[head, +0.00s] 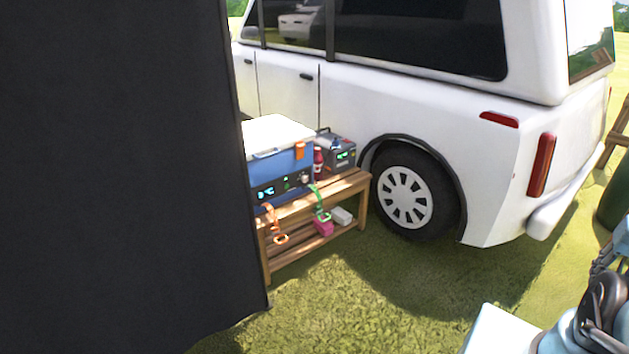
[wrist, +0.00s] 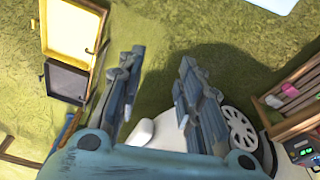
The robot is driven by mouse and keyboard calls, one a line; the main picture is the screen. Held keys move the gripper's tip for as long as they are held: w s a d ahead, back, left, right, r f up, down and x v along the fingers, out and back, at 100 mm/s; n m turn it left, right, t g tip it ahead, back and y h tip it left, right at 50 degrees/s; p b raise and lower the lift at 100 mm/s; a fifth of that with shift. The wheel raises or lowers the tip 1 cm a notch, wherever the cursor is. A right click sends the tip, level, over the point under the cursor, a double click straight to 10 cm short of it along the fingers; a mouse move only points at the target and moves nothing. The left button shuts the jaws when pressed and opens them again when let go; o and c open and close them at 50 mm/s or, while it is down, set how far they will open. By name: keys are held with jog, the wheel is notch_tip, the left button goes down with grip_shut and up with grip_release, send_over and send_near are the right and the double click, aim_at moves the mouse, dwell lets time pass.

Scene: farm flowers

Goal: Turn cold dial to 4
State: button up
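A blue cooler (head: 280,160) with a white lid stands on a wooden bench in the head view, partly hidden by a dark panel at left. Its dark front panel (head: 278,190) has a lit cyan readout, and a small pale round knob (head: 305,178) sits at the panel's right end. The knob's markings are too small to read. My gripper (wrist: 158,62) is open and empty in the wrist view, over grass, well apart from the cooler. Part of my arm shows at the lower right of the head view.
The slatted bench (head: 345,185) also holds a grey box with a green display (head: 343,157) and a red bottle (head: 318,160). Coloured straps hang at its front. A white vehicle (head: 430,100) stands behind. A large dark panel (head: 120,180) blocks the left. Grass (head: 370,290) in front is clear.

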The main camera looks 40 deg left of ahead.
jog(key=shift+w+d, duration=0.15)
jog(key=shift+w, duration=0.15)
jog(key=shift+o, duration=0.6)
